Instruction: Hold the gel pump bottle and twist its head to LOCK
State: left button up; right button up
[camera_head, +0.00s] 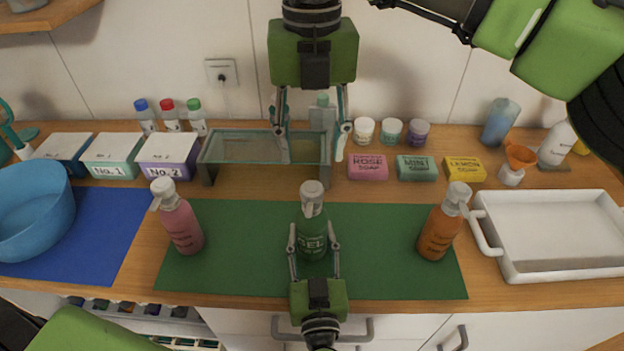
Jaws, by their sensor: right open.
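The green gel pump bottle (312,238), labelled GEL, stands upright on the green mat (375,225) at the centre. Its pale pump head (312,192) is on top; no lock mark can be made out. My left gripper (312,232) comes from the near side with one finger on each side of the bottle's body, closed against it. My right gripper (312,152) hangs from above, open and empty. Its fingertips show above the pump head in the picture, spread wider than the head.
A pink pump bottle (181,222) stands left on the mat and an orange one (440,228) right. A glass shelf (235,146) stands behind. Soap boxes (368,167) sit at back right. A white tray (490,255) lies right, a blue bowl (35,220) left.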

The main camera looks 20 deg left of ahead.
aim_at(312, 187)
notch_tip(312, 187, down, 8)
jog(key=shift+f, duration=0.1)
dwell(0.4)
jog(key=c, duration=1.1)
